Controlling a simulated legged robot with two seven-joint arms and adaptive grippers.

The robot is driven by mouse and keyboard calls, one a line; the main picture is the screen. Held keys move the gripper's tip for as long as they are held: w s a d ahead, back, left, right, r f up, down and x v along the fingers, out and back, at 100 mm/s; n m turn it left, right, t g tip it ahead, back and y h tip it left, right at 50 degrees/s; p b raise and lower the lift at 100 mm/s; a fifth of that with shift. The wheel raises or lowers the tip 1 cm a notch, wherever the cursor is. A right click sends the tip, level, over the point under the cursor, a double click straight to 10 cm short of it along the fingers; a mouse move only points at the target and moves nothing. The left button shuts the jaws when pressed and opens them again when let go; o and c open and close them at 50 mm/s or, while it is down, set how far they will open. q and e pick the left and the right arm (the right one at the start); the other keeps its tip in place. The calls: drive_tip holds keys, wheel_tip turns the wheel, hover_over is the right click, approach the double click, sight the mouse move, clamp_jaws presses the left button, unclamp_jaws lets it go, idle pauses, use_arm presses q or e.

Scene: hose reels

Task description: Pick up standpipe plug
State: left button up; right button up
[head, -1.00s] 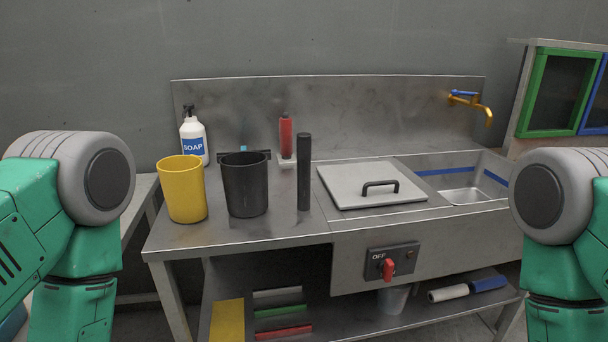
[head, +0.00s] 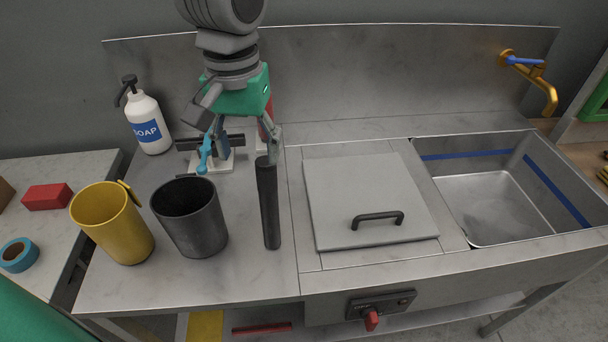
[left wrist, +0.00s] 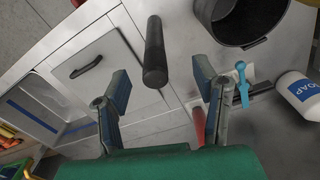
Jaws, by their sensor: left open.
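A tall black cylinder, which I take for the standpipe plug (head: 268,205), stands upright on the steel counter, right of the black bucket. My left gripper (head: 241,148) is open and empty above the back of the counter, behind the plug's top. In the left wrist view the plug (left wrist: 154,50) shows beyond the gap between the two spread fingertips of my left gripper (left wrist: 161,82), with nothing between them. I cannot tell the exact distance. My right gripper is not in view.
A black bucket (head: 190,220) and a yellow bucket (head: 112,225) stand left of the plug. A soap bottle (head: 148,123), a teal tool (head: 205,155) and a partly hidden red bottle (left wrist: 198,125) are at the back. A grey lid (head: 365,190) and sink (head: 490,205) lie right.

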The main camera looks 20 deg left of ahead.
use_arm(q)
drive_tip(key=r, duration=0.2)
drive_tip(key=b, duration=0.1)
hover_over(267, 200)
wheel_tip(267, 200, down, 8)
drive_tip(key=shift+a+f, duration=0.3)
drive_tip(key=shift+f, duration=0.4)
wheel_tip(267, 200, down, 4)
drive_tip(key=shift+r, duration=0.15)
drive_tip(key=shift+d+f, duration=0.25)
drive_tip(key=shift+f, duration=0.25)
drive_tip(key=shift+d+r, duration=0.1)
drive_tip(key=shift+d, duration=0.05)
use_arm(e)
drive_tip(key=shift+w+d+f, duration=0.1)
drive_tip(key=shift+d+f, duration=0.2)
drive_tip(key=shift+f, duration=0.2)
use_arm(q)
clamp_jaws()
